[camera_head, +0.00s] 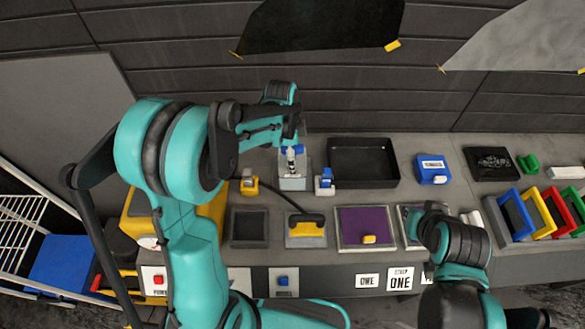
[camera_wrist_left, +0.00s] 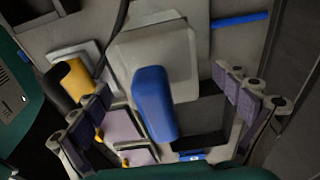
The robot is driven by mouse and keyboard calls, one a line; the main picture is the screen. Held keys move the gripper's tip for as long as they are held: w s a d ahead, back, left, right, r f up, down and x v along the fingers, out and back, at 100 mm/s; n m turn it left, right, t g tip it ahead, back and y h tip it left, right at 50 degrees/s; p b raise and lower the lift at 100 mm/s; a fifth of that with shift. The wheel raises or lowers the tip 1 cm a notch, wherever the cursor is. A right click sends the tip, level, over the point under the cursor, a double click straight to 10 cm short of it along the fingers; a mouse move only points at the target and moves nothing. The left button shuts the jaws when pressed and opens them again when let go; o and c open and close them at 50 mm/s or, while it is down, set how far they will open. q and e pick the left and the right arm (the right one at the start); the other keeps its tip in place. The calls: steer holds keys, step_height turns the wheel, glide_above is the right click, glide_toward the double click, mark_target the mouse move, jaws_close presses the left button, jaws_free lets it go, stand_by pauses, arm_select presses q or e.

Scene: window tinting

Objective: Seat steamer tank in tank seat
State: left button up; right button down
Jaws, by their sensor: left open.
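A grey block with a blue handle-like part (camera_wrist_left: 153,105), which I take to be the steamer tank, lies between the fingers of my left gripper (camera_wrist_left: 168,112) in the left wrist view. The gripper is open, and its fingers stand apart on either side of the blue part. In the head view my left gripper (camera_head: 290,138) is above a pale object with blue parts on a grey block (camera_head: 293,184) at the back of the counter. I cannot tell which part is the tank seat. My right gripper (camera_head: 424,218) is low over the counter's right part; its fingers are unclear.
A black tray (camera_head: 364,180) is right of the grey block. A small white and blue item (camera_head: 325,181) and a yellow item (camera_head: 249,185) stand close by. A purple mat (camera_head: 362,226) is in front. A blue box (camera_head: 432,169) and coloured frames (camera_head: 541,214) are farther right.

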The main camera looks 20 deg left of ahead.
arm_select(q)
steer(key=shift+f, duration=0.5)
steer(key=c, duration=2)
steer(key=shift+r, duration=0.15)
